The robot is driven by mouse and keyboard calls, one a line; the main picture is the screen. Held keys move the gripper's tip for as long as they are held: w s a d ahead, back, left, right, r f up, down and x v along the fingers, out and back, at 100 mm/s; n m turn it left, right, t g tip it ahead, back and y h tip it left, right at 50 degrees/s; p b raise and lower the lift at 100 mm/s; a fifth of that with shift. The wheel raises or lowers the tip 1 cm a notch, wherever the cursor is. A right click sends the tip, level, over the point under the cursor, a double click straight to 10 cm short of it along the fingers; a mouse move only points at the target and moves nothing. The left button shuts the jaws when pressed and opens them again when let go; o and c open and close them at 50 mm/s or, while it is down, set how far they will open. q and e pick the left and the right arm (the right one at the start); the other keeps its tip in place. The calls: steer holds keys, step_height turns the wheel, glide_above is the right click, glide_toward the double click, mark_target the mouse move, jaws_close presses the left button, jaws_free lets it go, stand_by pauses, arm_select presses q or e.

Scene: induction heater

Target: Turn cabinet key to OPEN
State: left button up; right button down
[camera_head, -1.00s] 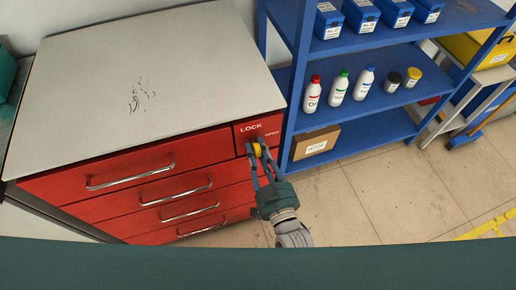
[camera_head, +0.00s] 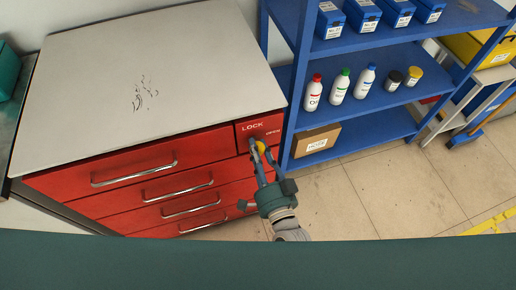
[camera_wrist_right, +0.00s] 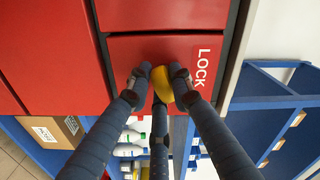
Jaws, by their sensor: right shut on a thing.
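The red cabinet (camera_head: 130,182) stands at the left with a grey top. Its small upper-right panel (camera_head: 244,128) carries the white words LOCK and OPEN. The yellow key (camera_head: 260,147) sits at this panel; it also shows in the right wrist view (camera_wrist_right: 161,84). My right gripper (camera_head: 257,150) is at the panel, its fingers shut on the yellow key. In the right wrist view two fingertips (camera_wrist_right: 158,86) press on the key from both sides, and a third finger lies below it. The fingers partly hide the key. My left gripper is not in view.
A blue shelf (camera_head: 350,118) stands close to the right of the cabinet, with bottles, jars, blue boxes and a cardboard box (camera_head: 315,147). Silver drawer handles (camera_head: 135,174) stick out of the cabinet front.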

steer(key=m+b, duration=0.1)
steer(key=m, duration=0.4)
steer(key=shift+a, duration=0.1)
steer(key=shift+m, duration=0.3)
stand_by(0.4)
steer(key=c, duration=1.5)
jaws_free()
steer(key=shift+c, duration=0.2)
steer(key=v, duration=1.2)
